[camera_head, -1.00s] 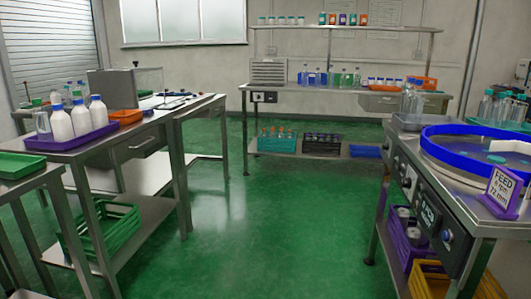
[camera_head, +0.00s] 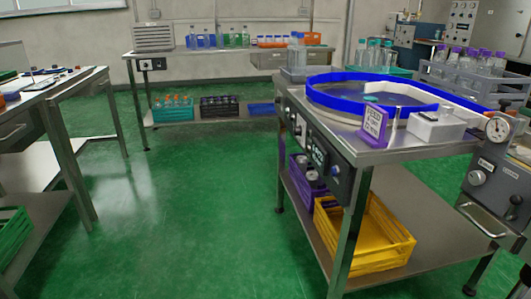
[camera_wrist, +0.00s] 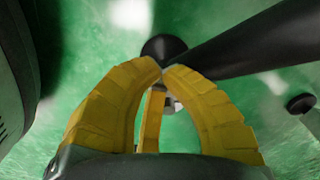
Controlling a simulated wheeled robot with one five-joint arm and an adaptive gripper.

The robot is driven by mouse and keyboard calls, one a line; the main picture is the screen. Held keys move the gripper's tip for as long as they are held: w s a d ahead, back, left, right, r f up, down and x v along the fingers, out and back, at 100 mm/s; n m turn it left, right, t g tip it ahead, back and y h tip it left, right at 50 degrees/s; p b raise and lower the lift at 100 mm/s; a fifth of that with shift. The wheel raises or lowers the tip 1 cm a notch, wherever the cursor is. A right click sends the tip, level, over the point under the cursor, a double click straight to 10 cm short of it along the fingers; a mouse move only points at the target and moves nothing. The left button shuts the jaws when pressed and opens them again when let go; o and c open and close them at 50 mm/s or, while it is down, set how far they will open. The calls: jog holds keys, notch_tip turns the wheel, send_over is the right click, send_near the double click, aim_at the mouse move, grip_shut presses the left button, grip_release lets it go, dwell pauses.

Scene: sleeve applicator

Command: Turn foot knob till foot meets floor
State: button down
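My gripper (camera_wrist: 163,70) shows in the wrist view. The head view does not show the gripper. In the head view, the steel bench on the right (camera_head: 420,155) has small dark feet under its legs, one at the rear left (camera_head: 279,209) and one at the front right (camera_head: 468,290). They are too small to tell whether any foot is off the floor. I cannot make out which one is the foot knob.
A yellow crate (camera_head: 372,240) and a purple crate (camera_head: 305,185) sit on that bench's lower shelf. A grey machine with a gauge (camera_head: 495,170) stands at the right. Another bench (camera_head: 60,140) is at the left. Green floor (camera_head: 190,225) between the benches is clear.

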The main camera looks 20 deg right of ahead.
notch_tip(320, 180, up, 6)
jog(key=p, duration=0.4)
jog(key=shift+w+a, duration=0.15)
jog(key=shift+a+f, duration=0.1)
jog(key=shift+f, duration=0.05)
